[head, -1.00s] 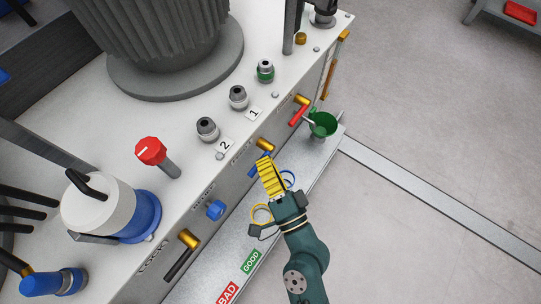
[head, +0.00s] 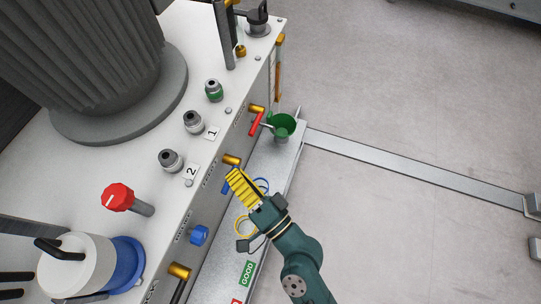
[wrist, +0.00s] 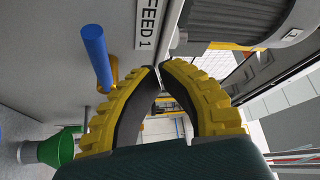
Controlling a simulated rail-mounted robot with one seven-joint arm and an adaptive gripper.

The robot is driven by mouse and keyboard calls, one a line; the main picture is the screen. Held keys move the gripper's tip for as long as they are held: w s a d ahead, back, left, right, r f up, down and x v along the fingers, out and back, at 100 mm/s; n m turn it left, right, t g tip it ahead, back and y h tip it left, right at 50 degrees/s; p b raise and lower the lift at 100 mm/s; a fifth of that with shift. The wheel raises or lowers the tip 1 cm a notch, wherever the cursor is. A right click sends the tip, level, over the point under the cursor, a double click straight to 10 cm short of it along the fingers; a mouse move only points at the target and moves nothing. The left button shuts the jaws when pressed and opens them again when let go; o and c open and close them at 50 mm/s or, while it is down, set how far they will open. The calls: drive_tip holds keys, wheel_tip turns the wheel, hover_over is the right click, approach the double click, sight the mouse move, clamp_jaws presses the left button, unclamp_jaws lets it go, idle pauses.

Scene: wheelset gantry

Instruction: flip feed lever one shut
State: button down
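The blue lever (wrist: 97,55) sits on a brass valve (wrist: 113,72) beside the FEED 1 label (wrist: 147,25) in the wrist view. In the head view its brass end (head: 231,160) shows on the front panel, and the blue handle (head: 228,184) is partly hidden behind my fingers. My gripper (head: 233,174), with ribbed yellow fingers, is close in front of this lever. In the wrist view my fingertips (wrist: 159,67) meet or nearly meet, with nothing held. The blue handle lies outside the fingers, to their left there; contact is not clear.
A red lever (head: 255,124) and a green funnel cup (head: 283,127) are farther along the panel. A blue knob (head: 199,235) is on the nearer side. Blue and yellow rings lie around the ledge (head: 262,178) below. Open floor is to the right.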

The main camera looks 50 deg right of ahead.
drive_tip(key=s+d+f+b, duration=0.3)
drive_tip(key=s+b, duration=0.3)
drive_tip(key=s, duration=0.2)
drive_tip(key=shift+f, duration=0.45)
drive_tip(key=shift+d, duration=0.1)
drive_tip(key=w+a+r+n+y+p, duration=0.4)
drive_tip(key=a+r+n+p, duration=0.25)
drive_tip(key=r, duration=0.85)
drive_tip(key=w+a+r+n+y+p, duration=0.45)
drive_tip(key=r+p, duration=0.35)
drive_tip(key=r, duration=0.8)
drive_tip(key=w+a+r+n+y+p, duration=0.45)
drive_tip(key=a+r+n+p, duration=0.2)
drive_tip(key=r, duration=0.85)
wheel_tip(320, 180, up, 9)
drive_tip(key=n+t+h+p, duration=0.1)
drive_tip(key=t+h+p, duration=0.1)
drive_tip(key=p, duration=0.1)
drive_tip(key=s+d+r+m+h+p, duration=0.2)
drive_tip(key=d+m+h, duration=0.1)
drive_tip(key=d+h, duration=0.55)
wheel_tip(320, 180, up, 36)
drive_tip(key=p, duration=3.5)
drive_tip(key=shift+a+p, duration=0.3)
drive_tip(key=shift+p, duration=0.1)
